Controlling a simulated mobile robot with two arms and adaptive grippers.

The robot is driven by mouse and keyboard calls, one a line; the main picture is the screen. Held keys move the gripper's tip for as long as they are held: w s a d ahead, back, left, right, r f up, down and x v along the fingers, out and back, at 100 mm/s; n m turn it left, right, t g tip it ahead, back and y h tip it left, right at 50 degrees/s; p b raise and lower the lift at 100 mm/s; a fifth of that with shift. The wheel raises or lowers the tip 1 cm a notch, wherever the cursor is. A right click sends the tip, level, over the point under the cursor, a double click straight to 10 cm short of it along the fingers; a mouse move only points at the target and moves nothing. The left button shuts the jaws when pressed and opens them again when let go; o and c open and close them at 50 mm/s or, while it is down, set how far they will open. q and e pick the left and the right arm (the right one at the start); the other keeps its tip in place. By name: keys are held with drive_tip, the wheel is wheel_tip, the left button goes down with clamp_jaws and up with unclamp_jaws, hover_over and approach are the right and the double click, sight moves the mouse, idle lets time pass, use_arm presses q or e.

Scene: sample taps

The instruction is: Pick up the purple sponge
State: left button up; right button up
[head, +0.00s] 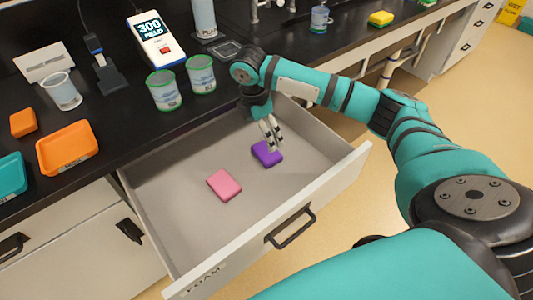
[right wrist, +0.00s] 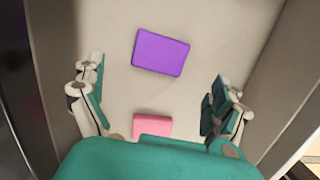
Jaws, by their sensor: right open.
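The purple sponge (head: 267,155) lies flat on the floor of the open drawer (head: 315,160) in the head view, right of the pink sponge. My right gripper (head: 270,132) is above the purple sponge and partly covers it. In the right wrist view the purple sponge (right wrist: 161,52) lies beyond the fingertips, roughly midway between them across the picture. The right gripper (right wrist: 160,100) is open with nothing between its fingers. My left gripper is in neither view.
A pink sponge (head: 224,185) lies in the same drawer, left of the purple one. Drawer walls stand around both. The black counter (head: 110,120) behind holds two green-rimmed cups (head: 163,90), an orange tray (head: 67,148) and a meter (head: 155,40).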

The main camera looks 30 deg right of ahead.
sight(267, 151)
drive_tip(key=f, duration=0.6)
drive_tip(key=d+f, duration=0.1)
drive_tip(key=f, duration=0.2)
drive_tip(key=shift+s, duration=0.1)
drive_tip(key=shift+r, duration=0.1)
drive_tip(key=shift+c, duration=0.3)
drive_tip(key=c, duration=0.7)
